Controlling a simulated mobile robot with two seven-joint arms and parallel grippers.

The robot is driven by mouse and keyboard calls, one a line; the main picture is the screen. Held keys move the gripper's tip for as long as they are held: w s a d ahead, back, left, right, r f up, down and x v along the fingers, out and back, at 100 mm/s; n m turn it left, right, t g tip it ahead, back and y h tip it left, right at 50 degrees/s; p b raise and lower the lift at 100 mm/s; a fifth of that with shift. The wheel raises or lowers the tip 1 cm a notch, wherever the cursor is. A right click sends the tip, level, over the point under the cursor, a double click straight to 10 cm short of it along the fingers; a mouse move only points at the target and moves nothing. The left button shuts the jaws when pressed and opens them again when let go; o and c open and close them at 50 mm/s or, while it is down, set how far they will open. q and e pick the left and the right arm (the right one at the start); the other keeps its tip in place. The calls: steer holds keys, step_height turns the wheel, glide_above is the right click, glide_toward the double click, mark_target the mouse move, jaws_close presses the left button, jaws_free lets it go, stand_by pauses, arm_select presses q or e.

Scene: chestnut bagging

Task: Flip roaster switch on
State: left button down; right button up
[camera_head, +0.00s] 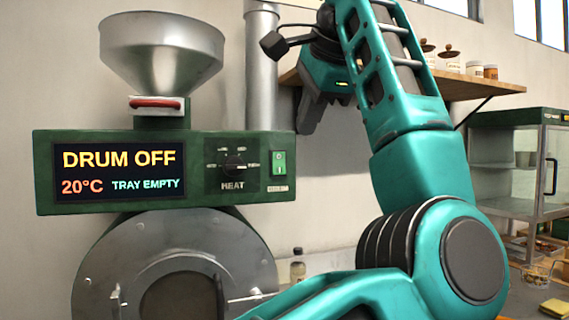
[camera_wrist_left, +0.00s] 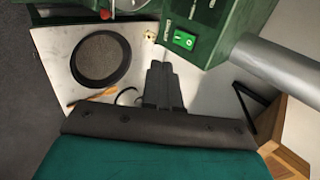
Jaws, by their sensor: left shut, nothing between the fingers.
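The roaster's green control box (camera_head: 45,172) carries a display (camera_head: 118,171) reading "DRUM OFF", "20°C" and "TRAY EMPTY". The green rocker switch (camera_head: 279,163) sits at the box's right end, right of the black HEAT knob (camera_head: 234,164). The switch also shows in the left wrist view (camera_wrist_left: 184,40), above and right of my fingertips. My left gripper (camera_head: 308,127) is shut and empty, pointing down just right of the box and above the switch's level in the picture. Its fingers show in the left wrist view (camera_wrist_left: 159,66), apart from the switch. My right gripper is not in view.
A metal hopper (camera_head: 162,50) tops the roaster, with a flue pipe (camera_head: 262,70) behind it. A wooden shelf (camera_head: 480,86) with jars is on the wall behind my arm. A glass cabinet (camera_head: 510,150) stands at right. A bottle (camera_head: 298,265) stands below the box's right end.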

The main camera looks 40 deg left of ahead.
mark_target(285, 162)
arm_select(q)
steer(key=x, duration=0.4)
steer(key=a+r+x, duration=0.1)
steer(key=x, duration=0.7)
steer(key=shift+w+a+r+p, duration=0.1)
steer(key=shift+w+a+p, duration=0.2)
steer(key=shift+w+a, duration=0.3)
steer(key=shift+a, duration=0.15)
steer(key=shift+a, duration=0.1)
